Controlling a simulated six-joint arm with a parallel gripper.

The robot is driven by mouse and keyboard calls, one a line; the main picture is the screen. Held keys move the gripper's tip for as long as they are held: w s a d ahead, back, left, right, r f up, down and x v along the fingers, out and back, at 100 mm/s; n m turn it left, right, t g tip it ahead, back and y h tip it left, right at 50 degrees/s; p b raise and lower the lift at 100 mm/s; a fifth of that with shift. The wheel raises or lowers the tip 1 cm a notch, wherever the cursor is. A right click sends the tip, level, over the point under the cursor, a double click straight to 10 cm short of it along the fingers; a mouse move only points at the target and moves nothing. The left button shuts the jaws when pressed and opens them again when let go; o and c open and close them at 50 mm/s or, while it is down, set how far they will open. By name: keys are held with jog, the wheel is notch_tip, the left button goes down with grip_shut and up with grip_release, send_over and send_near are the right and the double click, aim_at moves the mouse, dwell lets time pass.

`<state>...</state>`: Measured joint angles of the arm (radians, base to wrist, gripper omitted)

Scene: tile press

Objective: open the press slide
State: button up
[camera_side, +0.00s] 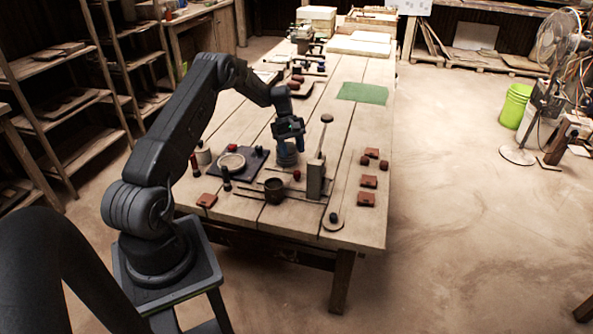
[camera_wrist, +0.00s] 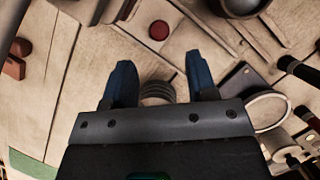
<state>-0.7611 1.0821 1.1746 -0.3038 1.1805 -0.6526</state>
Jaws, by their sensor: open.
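My gripper (camera_side: 299,146) is above the table beside the press parts. In the wrist view its two blue fingers (camera_wrist: 158,64) are apart, with nothing held between them. A ribbed grey cylinder (camera_side: 286,157) stands just below the fingers; it also shows between them in the wrist view (camera_wrist: 157,93). A grey upright block (camera_side: 315,182) stands by thin dark rails, and a dark round cup (camera_side: 273,191) is left of it. A red knob (camera_side: 297,175) lies between block and cylinder; a red disc shows in the wrist view (camera_wrist: 158,30). I cannot tell which part is the slide.
A dark plate (camera_side: 252,157) with a pale round dish (camera_side: 231,162) is on the left. Several reddish tiles (camera_side: 368,181) lie on the right. A round disc piece (camera_side: 333,221) is near the front edge. A green mat (camera_side: 362,93) lies farther back.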

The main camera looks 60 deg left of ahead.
aim_at(297, 172)
jog(key=x, duration=0.7)
jog(key=shift+d+f, duration=0.1)
jog(key=shift+f, duration=0.15)
jog(key=shift+c, duration=0.2)
grip_shut()
